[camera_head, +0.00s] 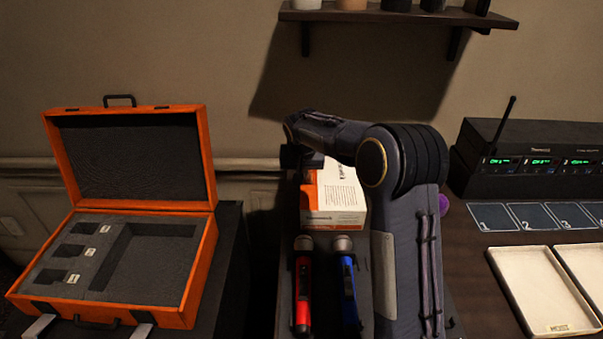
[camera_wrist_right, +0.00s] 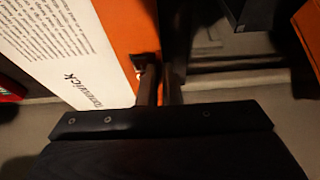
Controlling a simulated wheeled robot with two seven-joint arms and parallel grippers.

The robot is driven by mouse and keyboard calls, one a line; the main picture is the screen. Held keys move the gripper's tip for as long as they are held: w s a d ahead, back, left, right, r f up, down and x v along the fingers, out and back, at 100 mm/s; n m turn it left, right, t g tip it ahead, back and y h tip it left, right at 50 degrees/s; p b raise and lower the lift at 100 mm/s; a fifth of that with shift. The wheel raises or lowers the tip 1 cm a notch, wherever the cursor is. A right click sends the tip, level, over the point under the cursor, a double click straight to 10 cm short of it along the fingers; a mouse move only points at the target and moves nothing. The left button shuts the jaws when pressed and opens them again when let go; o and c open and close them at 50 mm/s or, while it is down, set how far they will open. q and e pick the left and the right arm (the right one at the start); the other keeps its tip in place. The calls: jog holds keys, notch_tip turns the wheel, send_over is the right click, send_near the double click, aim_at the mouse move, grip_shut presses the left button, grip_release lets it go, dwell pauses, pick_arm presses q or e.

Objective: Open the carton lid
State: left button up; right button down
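The carton (camera_head: 338,192), white with an orange side and dark print, stands on the dark surface in the middle of the head view. Its printed white face (camera_wrist_right: 62,50) and an orange strip fill the upper left of the right wrist view. I see no raised flap. My right arm arches over from the right, and its gripper (camera_head: 300,160) is at the carton's far left edge, partly hidden by the arm. In the wrist view the right gripper's fingers (camera_wrist_right: 160,75) are close together beside the orange side; I see nothing held between them. My left gripper is not in view.
A red microphone (camera_head: 303,285) and a blue one (camera_head: 347,285) lie in front of the carton. An open orange case (camera_head: 205,260) with grey foam stands left. A receiver rack (camera_head: 535,155), numbered cards (camera_head: 495,217) and pale trays (camera_head: 520,295) are right. A shelf (camera_head: 400,16) hangs above.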

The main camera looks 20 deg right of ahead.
aim_at(324, 182)
jog(key=shift+s+d+r+y, duration=0.1)
jog(key=shift+d+r+y, duration=0.15)
jog(key=shift+r, duration=0.4)
jog(key=r+y, duration=0.1)
jog(key=d+r+t, duration=0.1)
jog(key=s+d+r+y, duration=0.1)
jog(key=r, duration=0.1)
jog(key=shift+r+m+t+y, duration=0.1)
jog(key=shift+m+t+y, duration=0.2)
jog(key=shift+m+y, duration=0.1)
jog(key=s+d+r+m+t+y+b, duration=0.1)
jog(key=s+d+r+t+y+b, duration=0.1)
jog(key=d, duration=0.4)
jog(key=s+d+r+m+t+y+b, duration=0.2)
jog(key=s+d+t+y+b, duration=0.1)
jog(key=s+d+t+y, duration=0.1)
jog(key=s+d+r+m+t+y+b, duration=0.1)
jog(key=s+d+r+t+y+b, duration=0.1)
jog(key=d+y, duration=0.3)
jog(key=shift+s+d+r+t+b, duration=0.45)
jog(key=shift+d+b, duration=0.3)
jog(key=shift+d, duration=0.95)
jog(key=c, duration=1.6)
grip_release()
